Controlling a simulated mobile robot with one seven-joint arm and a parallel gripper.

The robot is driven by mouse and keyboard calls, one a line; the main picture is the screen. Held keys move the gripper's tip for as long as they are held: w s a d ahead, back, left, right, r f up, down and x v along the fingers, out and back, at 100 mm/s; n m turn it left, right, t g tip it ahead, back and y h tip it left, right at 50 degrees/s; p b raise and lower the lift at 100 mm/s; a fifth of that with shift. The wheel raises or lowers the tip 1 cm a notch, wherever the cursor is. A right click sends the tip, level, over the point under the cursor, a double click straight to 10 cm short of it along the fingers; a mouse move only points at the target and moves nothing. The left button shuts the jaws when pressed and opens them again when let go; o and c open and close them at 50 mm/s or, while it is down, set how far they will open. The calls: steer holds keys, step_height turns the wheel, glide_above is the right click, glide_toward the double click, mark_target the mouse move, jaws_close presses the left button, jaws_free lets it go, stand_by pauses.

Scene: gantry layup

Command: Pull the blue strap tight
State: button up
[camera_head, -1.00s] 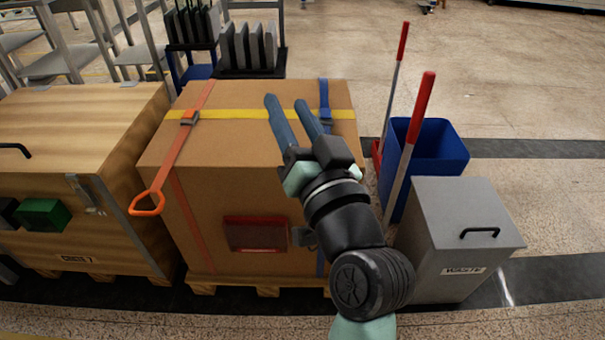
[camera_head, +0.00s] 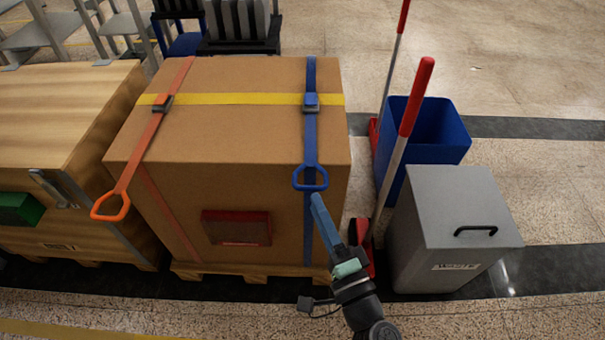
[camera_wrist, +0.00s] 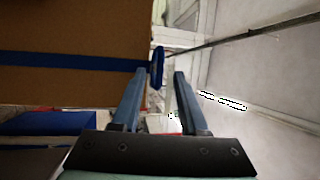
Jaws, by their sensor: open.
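The blue strap (camera_head: 310,135) runs over the top of the large cardboard box (camera_head: 230,120) on its right side, through a blue buckle (camera_head: 311,103). It ends in a blue loop handle (camera_head: 310,179) at the box's front top edge. My gripper (camera_head: 316,200) is just below and in front of this handle, with its fingers pointing up toward it. In the wrist view the strap (camera_wrist: 70,62) comes in from the left, and the handle (camera_wrist: 157,67) appears edge-on near the left fingertip. My gripper (camera_wrist: 160,80) is open and nothing is held between its fingers.
An orange strap (camera_head: 150,140) with an orange loop handle (camera_head: 111,206) is on the box's left side. A wooden crate (camera_head: 60,110) stands left. A blue bin (camera_head: 440,130), red-handled tools (camera_head: 408,125) and a grey waste bin (camera_head: 455,220) stand close on the right.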

mark_target(311, 148)
steer(key=x, duration=0.8)
steer(key=shift+w+a+r+b, duration=0.1)
steer(key=shift+w+b, duration=0.1)
steer(key=shift+b, duration=0.15)
jaws_close()
